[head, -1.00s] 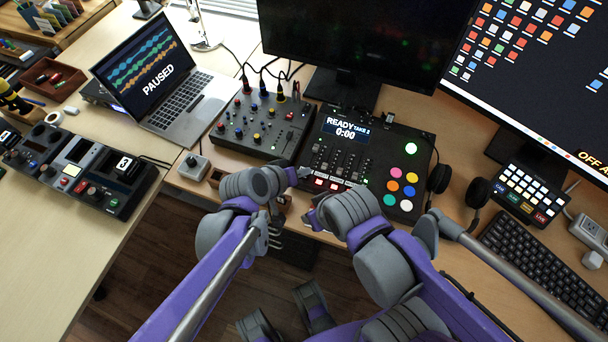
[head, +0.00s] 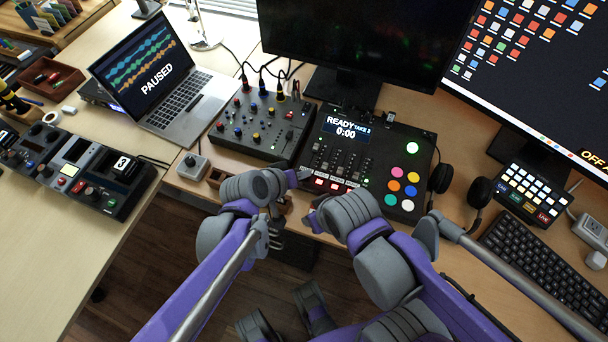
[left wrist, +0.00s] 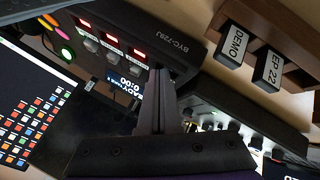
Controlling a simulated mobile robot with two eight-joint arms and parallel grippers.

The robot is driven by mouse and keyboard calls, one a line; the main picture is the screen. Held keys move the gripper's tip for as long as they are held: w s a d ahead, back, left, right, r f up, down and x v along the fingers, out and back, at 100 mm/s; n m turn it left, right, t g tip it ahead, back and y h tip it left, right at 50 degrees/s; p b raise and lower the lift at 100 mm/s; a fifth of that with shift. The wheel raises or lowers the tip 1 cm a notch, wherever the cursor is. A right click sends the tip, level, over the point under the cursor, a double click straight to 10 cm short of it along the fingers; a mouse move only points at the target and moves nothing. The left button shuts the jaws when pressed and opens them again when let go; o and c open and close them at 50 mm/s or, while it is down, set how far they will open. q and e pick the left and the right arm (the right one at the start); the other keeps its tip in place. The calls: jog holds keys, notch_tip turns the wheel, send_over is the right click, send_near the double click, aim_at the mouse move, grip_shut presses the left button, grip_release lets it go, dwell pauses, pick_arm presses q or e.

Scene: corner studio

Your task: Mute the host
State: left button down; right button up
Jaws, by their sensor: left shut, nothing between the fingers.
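The podcast console (head: 365,160) stands on the desk, its screen reading READY TAKE 2 and 0:00. Several buttons (head: 335,186) along its front left edge glow red. My left gripper (head: 301,176) is shut and empty at the console's front left corner. Its fingers (left wrist: 165,95) overlap the console in the wrist view; I cannot tell whether they touch it. My right gripper (head: 311,215) is just in front of the console; its jaws are unclear.
A mixer (head: 262,125) stands left of the console, with a small wooden holder (head: 216,177) in front. Labelled blocks (left wrist: 270,68) sit in a wooden rack in the wrist view. Headphones (head: 478,195) lie at the right. A laptop (head: 155,75) reads PAUSED. Monitors stand behind.

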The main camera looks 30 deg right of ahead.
pick_arm(q)
jog(key=shift+r, duration=0.1)
jog(key=shift+r+p, duration=0.55)
jog(key=shift+r, duration=0.05)
pick_arm(e)
jog(key=shift+r, duration=0.55)
pick_arm(q)
notch_tip(320, 180, up, 6)
jog(key=p, duration=0.4)
jog(key=shift+p, duration=0.3)
pick_arm(e)
jog(key=r, duration=0.4)
jog(key=shift+w+r, duration=0.35)
jog(key=shift+r, duration=0.05)
